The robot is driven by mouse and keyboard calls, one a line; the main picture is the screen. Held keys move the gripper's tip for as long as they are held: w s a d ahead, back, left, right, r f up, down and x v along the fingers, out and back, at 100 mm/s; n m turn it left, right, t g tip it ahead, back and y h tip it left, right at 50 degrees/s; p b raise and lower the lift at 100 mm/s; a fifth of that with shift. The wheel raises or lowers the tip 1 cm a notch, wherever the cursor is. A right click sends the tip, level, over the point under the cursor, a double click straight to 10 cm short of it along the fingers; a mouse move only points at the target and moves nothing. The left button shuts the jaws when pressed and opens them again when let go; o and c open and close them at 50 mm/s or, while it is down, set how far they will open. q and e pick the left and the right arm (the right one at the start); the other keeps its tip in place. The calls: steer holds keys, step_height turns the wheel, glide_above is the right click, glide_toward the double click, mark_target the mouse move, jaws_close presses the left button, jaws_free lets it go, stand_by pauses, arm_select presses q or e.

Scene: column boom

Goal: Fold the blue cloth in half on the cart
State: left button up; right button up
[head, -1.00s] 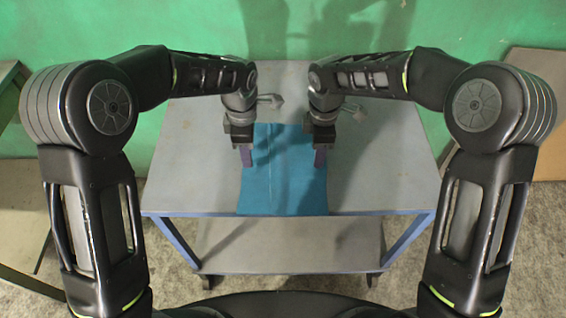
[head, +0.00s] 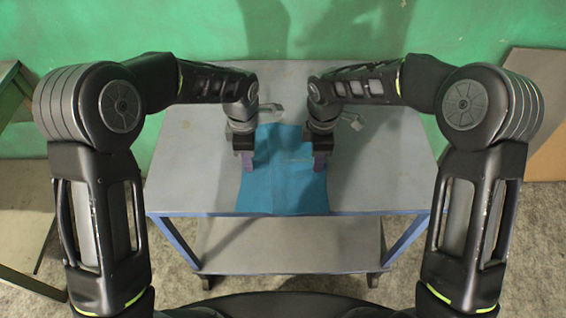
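The blue cloth (head: 283,190) lies on the grey top of the cart (head: 385,180), with its near edge close to the cart's front edge. Its surface looks uneven, with a faint pale line between the grippers. My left gripper (head: 248,165) points down at the cloth's left side. My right gripper (head: 320,165) points down at its right side. Both sets of purple fingers are at or just above the cloth; I cannot tell whether they pinch it. The wrists hide parts of the cloth's far sides.
The cart top is clear left and right of the cloth. A lower shelf (head: 290,245) shows below. A table (head: 20,200) stands at the far left, and a brown panel (head: 545,110) leans by the green wall (head: 140,25) at the right.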

arm_select(q)
jaws_close()
arm_select(e)
steer(key=shift+s, duration=0.1)
jaws_close()
stand_by(0.5)
